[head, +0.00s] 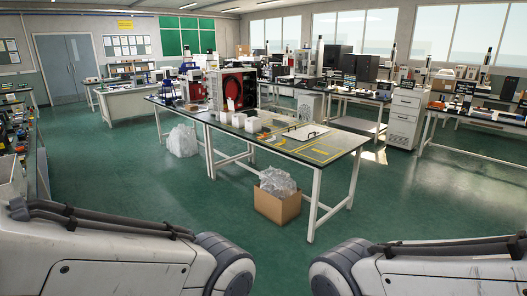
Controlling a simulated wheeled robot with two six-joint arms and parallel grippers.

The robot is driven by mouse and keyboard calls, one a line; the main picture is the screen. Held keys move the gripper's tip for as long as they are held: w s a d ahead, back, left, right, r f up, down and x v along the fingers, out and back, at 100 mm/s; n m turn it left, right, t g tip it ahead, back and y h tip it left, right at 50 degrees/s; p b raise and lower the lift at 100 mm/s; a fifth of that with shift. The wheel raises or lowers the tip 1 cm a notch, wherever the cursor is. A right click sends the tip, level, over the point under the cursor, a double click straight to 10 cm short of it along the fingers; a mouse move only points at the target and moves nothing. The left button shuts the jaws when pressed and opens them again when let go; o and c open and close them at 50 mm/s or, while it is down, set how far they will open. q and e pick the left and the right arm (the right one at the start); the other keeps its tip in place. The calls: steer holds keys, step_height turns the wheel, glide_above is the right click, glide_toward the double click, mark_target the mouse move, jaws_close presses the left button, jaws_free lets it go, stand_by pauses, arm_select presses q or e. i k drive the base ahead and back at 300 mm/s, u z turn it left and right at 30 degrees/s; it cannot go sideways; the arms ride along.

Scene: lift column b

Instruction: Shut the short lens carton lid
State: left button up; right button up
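Several small white cartons stand in a row on the long central table (345,139). They are the left carton (225,117), the middle carton (238,120) and the right carton (252,125). They are too small and far off for me to tell which is the short lens carton, or whether any lid is open. Only links of my two arms show along the bottom edge, well short of the table. Both my grippers are out of view.
An open cardboard box (277,209) with clear plastic stands on the floor before the table. A plastic bag (182,141) lies left of it. A black-and-red machine (232,91) stands behind the cartons. A white tray (305,132) lies to their right. Green floor (130,180) is free at left.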

mark_target(231, 103)
steer(key=u, duration=0.6)
steer(key=i, duration=2.2)
steer(key=u, duration=1.05)
steer(key=i, duration=1.65)
steer(key=z, duration=0.8)
steer(key=i, duration=1.3)
steer(key=z, duration=1.25)
steer(key=i, duration=1.9)
steer(key=z, duration=0.25)
